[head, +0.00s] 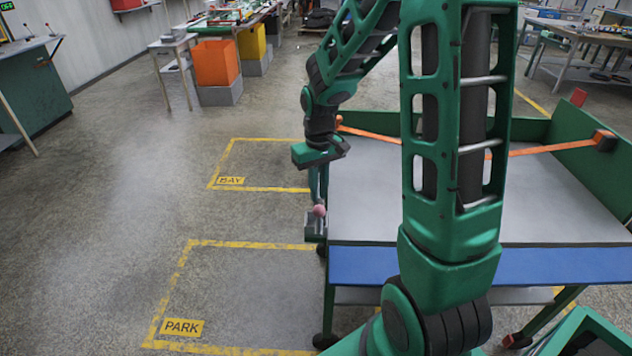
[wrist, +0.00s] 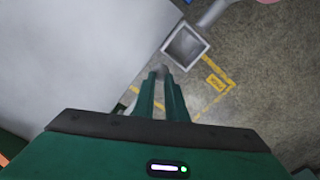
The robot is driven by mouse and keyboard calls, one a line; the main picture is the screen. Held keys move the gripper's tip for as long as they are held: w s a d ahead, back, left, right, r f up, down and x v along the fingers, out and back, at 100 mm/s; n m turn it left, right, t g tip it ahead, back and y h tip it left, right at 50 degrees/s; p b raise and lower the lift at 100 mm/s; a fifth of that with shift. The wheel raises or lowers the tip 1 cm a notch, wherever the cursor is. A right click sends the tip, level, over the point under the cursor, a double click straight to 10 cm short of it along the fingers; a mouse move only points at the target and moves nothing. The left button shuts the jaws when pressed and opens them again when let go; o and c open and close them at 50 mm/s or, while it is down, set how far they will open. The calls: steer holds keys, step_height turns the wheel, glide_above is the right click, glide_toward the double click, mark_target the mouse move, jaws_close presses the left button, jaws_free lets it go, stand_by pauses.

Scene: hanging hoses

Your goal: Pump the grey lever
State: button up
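The grey lever (wrist: 214,11) shows at the top of the wrist view as a grey bar leaving a square, open-topped grey housing (wrist: 186,45). A pink knob (head: 319,210) shows in the head view just above the grey housing (head: 314,228), at the cart's left side. My gripper (head: 319,198) points down there, its fingers very close to the knob in the picture; I cannot tell whether they touch. In the wrist view, my gripper's fingers (wrist: 158,72) converge below and left of the housing, with the lever bar apart from them. Whether they are shut is unclear.
A cart (head: 375,195) with a grey top, blue front edge and green walls stands right of my gripper. An orange strap (head: 550,147) crosses its back. Marked floor areas BAY (head: 231,181) and PARK (head: 182,327) lie clear to the left. Orange and yellow bins stand farther back.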

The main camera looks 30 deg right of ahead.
steer(key=shift+w+d+r, duration=0.1)
steer(key=shift+w+r, duration=0.05)
steer(key=shift+r, duration=2.2)
steer(key=r, duration=0.1)
steer(key=w+r, duration=0.1)
steer(key=d+r, duration=0.1)
steer(key=r, duration=0.1)
steer(key=shift+w, duration=0.3)
steer(key=shift+s+a+f, duration=0.1)
steer(key=shift+s+f, duration=0.1)
steer(key=shift+f, duration=0.55)
steer(key=shift+s+a+f, duration=0.15)
steer(key=shift+s+f, duration=0.1)
steer(key=shift+f, duration=0.45)
steer(key=shift+s+a+f, duration=0.1)
steer(key=shift+s+f, duration=0.1)
steer(key=shift+f, duration=0.7)
steer(key=shift+s+a+f, duration=0.1)
steer(key=shift+s+f, duration=0.05)
steer(key=shift+f, duration=0.45)
steer(key=shift+s+a+f, duration=0.1)
steer(key=shift+s+f, duration=0.05)
steer(key=shift+f, duration=0.6)
